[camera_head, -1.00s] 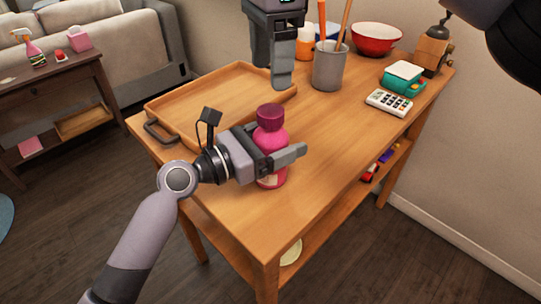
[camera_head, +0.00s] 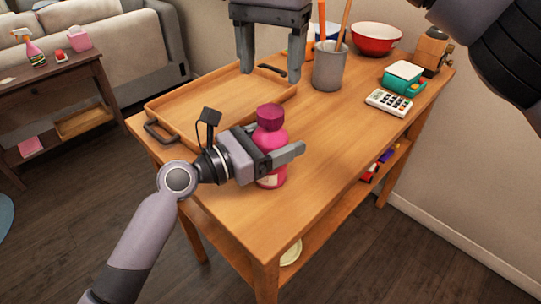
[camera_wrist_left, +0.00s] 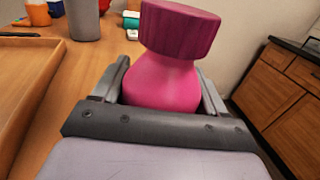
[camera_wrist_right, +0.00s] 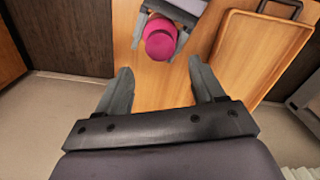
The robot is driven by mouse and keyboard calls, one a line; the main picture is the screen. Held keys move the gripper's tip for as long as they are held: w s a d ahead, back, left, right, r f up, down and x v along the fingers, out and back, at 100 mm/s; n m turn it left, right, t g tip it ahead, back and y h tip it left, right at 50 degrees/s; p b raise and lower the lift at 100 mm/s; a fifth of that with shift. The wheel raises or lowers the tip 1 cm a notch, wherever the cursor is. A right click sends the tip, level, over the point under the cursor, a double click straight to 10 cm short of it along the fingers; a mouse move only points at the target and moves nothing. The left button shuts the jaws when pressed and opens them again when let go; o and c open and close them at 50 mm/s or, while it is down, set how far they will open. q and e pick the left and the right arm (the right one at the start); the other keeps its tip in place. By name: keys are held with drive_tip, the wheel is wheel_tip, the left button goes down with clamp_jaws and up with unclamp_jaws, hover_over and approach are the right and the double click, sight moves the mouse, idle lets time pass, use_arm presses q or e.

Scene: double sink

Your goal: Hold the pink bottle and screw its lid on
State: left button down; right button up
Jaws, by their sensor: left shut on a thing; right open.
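The pink bottle (camera_head: 269,139) stands upright near the table's near left edge. Its dark magenta lid (camera_head: 270,116) sits on top; I cannot tell how tightly. My left gripper (camera_head: 284,152) is shut around the bottle's body from the left, below the lid. The left wrist view shows the bottle (camera_wrist_left: 160,85) between the fingers and the lid (camera_wrist_left: 180,30) above them. My right gripper (camera_head: 271,74) points down, open and empty, above the tray behind the bottle. In the right wrist view the lid (camera_wrist_right: 160,40) lies beyond the open fingertips.
A wooden tray (camera_head: 165,107) lies just behind the bottle. A grey cup (camera_head: 329,70) with pencils, a red bowl (camera_head: 376,40), a calculator (camera_head: 389,102), a green scale (camera_head: 402,82) and a grinder (camera_head: 432,50) stand farther back. The tabletop right of the bottle is clear.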

sight(270, 110)
drive_tip(key=shift+n, duration=0.3)
wheel_tip(270, 110, down, 8)
drive_tip(key=shift+f, duration=0.1)
idle(0.6)
drive_tip(key=c, duration=1.1)
